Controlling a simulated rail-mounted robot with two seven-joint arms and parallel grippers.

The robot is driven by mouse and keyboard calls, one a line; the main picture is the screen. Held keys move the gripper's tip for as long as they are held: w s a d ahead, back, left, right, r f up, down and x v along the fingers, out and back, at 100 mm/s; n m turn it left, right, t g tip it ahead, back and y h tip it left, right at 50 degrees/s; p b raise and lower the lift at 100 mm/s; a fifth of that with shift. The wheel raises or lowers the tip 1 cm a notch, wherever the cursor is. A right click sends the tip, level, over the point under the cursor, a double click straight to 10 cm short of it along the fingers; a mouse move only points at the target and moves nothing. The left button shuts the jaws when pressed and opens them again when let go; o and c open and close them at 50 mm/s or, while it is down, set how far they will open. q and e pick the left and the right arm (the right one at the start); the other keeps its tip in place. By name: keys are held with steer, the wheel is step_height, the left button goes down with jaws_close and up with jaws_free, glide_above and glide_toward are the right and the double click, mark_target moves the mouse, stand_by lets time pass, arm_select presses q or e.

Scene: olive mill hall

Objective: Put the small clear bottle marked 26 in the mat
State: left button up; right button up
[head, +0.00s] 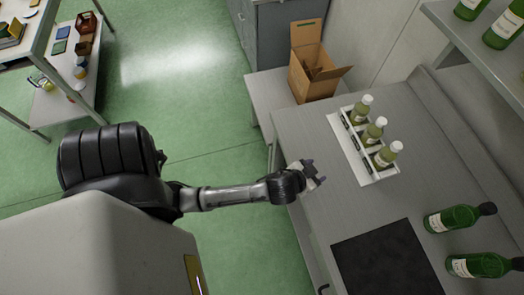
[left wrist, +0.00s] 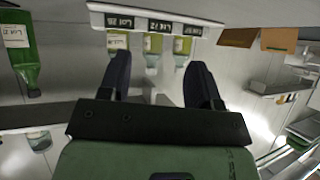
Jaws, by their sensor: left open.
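Three small clear bottles with white caps and green-yellow contents stand in a white rack (head: 335,128) on the grey bench: a far one (head: 361,112), a middle one (head: 373,133) and a near one (head: 386,156). I cannot tell which is marked 26. The rack's edge (left wrist: 98,18) carries lot labels in the left wrist view, too small to read surely. The dark mat (head: 385,262) lies empty on the bench, nearer than the rack. My left gripper (head: 318,172) is open and empty, left of the rack and apart from it. My right gripper is not in view.
Two larger dark green bottles (head: 452,218) (head: 480,265) are right of the mat. An open cardboard box (head: 313,78) is beyond the rack. A shelf (head: 470,40) with green bottles overhangs at upper right. Bare bench lies between rack and mat.

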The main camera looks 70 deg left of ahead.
arm_select(q)
steer(key=s+d+m+g+h, duration=0.1)
steer(key=s+m+g, duration=0.1)
steer(key=s, duration=0.8)
steer(key=s+d+m+g+h, duration=0.1)
steer(key=s+g, duration=0.4)
steer(key=s, duration=0.5)
steer(key=shift+d+m+h, duration=0.35)
steer(key=shift+m+h, duration=0.05)
steer(key=shift+h, duration=0.1)
step_height(320, 180, up, 21)
steer(key=p, duration=2)
steer(key=shift+f+p, duration=0.15)
steer(key=shift+p, duration=0.15)
